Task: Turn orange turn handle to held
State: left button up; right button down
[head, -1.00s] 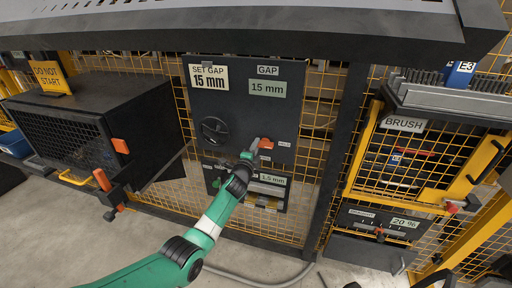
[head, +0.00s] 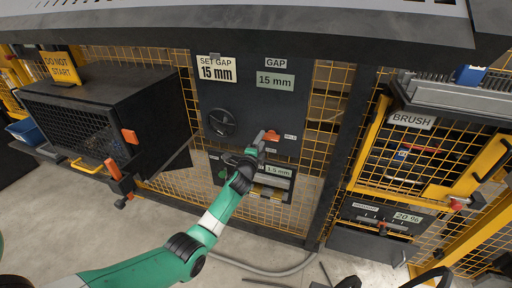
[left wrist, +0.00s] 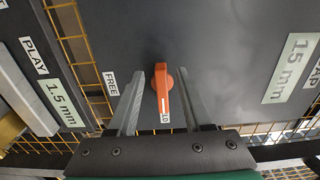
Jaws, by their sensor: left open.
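The orange turn handle (head: 271,136) sits on the dark panel below the gap readout. In the left wrist view the orange handle (left wrist: 163,92) points down the picture, toward a label partly hidden behind it that ends in "LD". The FREE label (left wrist: 111,84) is to its left. My left gripper (head: 262,140) is at the handle in the head view. In the left wrist view its two fingers (left wrist: 158,80) are open, one on each side of the handle, with visible space between. My right gripper is not clearly in view.
A black hand knob (head: 220,122) is left of the handle. The gap readout (head: 276,80) shows 15 mm, matching the set gap sign (head: 216,69). A lower readout (head: 279,170) shows 1.5 mm. Yellow mesh (head: 325,120) surrounds the panel. A dark mesh-fronted box (head: 105,115) stands left.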

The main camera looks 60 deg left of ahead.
pick_arm(q)
jog(key=p+v, duration=0.4)
jog(key=v, duration=0.5)
jog(key=shift+s+d, duration=0.2)
jog(key=shift+d, duration=0.1)
jog(key=shift+r, duration=0.1)
